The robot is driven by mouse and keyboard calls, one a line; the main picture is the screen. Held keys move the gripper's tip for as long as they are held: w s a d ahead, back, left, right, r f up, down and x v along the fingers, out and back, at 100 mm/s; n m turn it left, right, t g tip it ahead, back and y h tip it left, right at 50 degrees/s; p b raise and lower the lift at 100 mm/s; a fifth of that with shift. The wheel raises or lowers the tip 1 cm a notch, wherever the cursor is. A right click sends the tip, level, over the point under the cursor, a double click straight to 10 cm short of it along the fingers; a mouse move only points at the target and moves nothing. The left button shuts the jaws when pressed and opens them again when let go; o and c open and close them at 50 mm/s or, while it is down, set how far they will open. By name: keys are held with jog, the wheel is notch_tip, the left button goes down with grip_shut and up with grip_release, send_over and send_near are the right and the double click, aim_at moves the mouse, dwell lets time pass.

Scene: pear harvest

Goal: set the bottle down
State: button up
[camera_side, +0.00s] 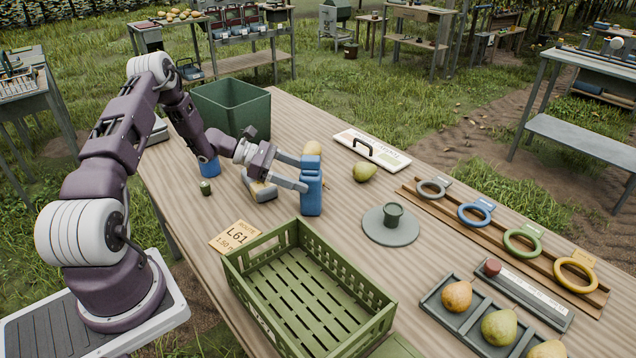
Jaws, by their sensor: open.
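My gripper (302,174) reaches in from the left at the height of the bottle's upper part. Its two fingers are open, one on the far side of the bottle and one at its near left side. The bottle hides part of the fingertips, so I cannot tell whether they touch it. The bottle's base appears to rest on the table.
A green slatted crate (241,275) is in front. A pear (365,172) and a white board (394,163) lie behind. A ring rack (560,288) and pear tray (432,302) are at right.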

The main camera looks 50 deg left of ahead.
jog(key=v, duration=0.5)
jog(key=shift+s+a+r, duration=0.1)
jog(key=shift+s+a, duration=0.2)
jog(key=s+d+r+m+g+y, duration=0.1)
jog(key=s+d+r+m+g, duration=0.15)
jog(key=d+r+m, duration=0.5)
jog(key=s+d+r+m+g+y, duration=0.15)
jog(key=d+r+m+g, duration=0.25)
jog(key=d+r, duration=0.6)
jog(key=s+d+r+m+y, duration=0.3)
jog(key=s+d+r+m, duration=0.3)
jog(key=s, duration=0.3)
jog(key=s+d+m+t+y, duration=0.2)
jog(key=s+m+y, duration=0.2)
jog(key=s+m, duration=0.5)
jog(key=s, duration=0.5)
jog(key=shift+s+t, duration=0.25)
jog(key=shift+t, duration=0.1)
